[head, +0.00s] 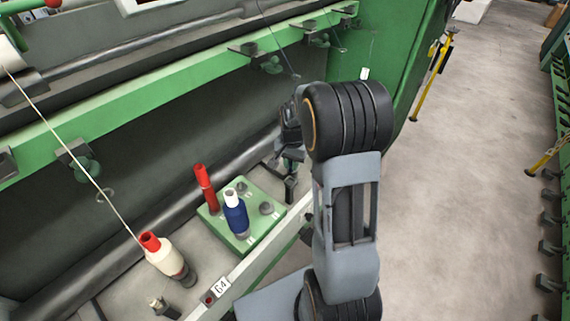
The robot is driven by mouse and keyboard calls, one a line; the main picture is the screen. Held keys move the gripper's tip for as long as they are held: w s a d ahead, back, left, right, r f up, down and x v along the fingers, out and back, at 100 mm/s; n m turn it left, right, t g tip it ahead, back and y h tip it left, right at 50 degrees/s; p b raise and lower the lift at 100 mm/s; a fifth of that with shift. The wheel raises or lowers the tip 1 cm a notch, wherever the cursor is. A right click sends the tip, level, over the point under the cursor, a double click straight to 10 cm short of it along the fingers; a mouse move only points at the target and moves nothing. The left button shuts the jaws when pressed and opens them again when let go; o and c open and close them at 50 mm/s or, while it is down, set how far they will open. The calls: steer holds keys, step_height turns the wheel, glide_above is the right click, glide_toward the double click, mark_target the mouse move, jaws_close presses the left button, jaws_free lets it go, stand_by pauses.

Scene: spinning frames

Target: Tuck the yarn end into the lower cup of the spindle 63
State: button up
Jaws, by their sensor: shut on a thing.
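My gripper (289,165) is at the left of my arm, over the far right of the green block, partly hidden by my wrist. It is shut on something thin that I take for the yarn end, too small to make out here. A thin dark strand comes down from the top edge toward my wrist. The number plate 64 (220,287) is on the pale rail. No plate reading 63 shows, and the lower cup of spindle 63 cannot be made out; my arm covers part of the rail.
A white bobbin with a red top (163,258) stands at lower left, with a pale yarn running up to the roller. A green block (258,238) carries a red tube (205,187) and a blue bobbin (236,215).

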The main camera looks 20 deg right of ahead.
steer(key=shift+a+f+b, duration=0.15)
steer(key=shift+f+b, duration=2.2)
steer(key=shift+f, duration=0.95)
steer(key=o, duration=0.7)
steer(key=shift+r, duration=0.25)
step_height(320, 180, up, 13)
steer(key=shift+r+p, duration=0.2)
steer(key=shift+p, duration=0.6)
